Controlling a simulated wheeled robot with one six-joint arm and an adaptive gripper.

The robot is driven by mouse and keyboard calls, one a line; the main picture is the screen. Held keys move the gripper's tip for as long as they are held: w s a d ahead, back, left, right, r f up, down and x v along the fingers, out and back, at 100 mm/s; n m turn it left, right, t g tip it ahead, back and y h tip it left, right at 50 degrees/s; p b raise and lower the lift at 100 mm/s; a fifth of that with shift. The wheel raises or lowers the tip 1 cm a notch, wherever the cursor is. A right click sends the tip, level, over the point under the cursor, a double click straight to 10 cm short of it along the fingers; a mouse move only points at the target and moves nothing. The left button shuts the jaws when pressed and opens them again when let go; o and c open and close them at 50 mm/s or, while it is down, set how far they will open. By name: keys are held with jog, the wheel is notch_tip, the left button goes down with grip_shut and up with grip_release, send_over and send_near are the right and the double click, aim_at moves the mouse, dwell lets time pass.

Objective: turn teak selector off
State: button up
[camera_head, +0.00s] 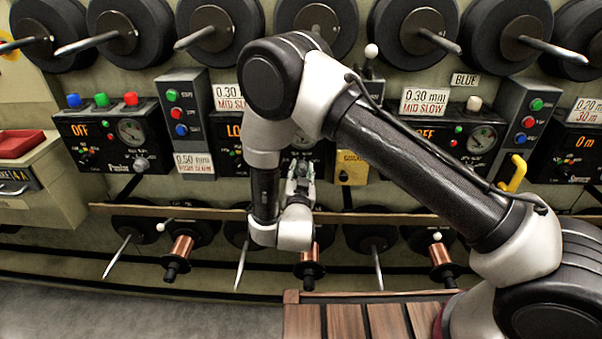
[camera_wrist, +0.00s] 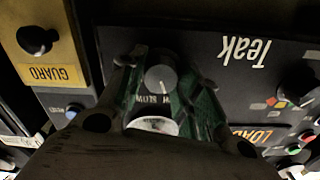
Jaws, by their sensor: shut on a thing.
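The Teak panel (camera_wrist: 230,85) appears upside down in the wrist view, with its white Teak label and an orange LOAD display. The teak selector (camera_wrist: 161,79) is a round grey knob with a pale pointer mark and partly hidden SLOW lettering beside it. My gripper (camera_wrist: 164,72) has a finger on each side of this knob and is shut on it. In the head view my gripper (camera_head: 300,183) reaches the panel, and my arm hides most of the panel and the knob.
A yellow GUARD box (camera_wrist: 50,50) with a black knob stands beside the panel. Another dark knob (camera_wrist: 299,84) is on the panel's other side. Below run a wooden rail (camera_head: 400,217) and copper spools (camera_head: 181,250). A slatted wooden surface (camera_head: 345,320) lies in front.

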jog(key=n, duration=0.6)
jog(key=shift+n, duration=0.4)
dwell(0.3)
jog(key=o, duration=1)
jog(key=shift+a, duration=0.1)
jog(key=shift+o, duration=0.2)
jog(key=s, duration=0.7)
jog(key=shift+s, duration=0.3)
jog(key=shift+a, duration=0.1)
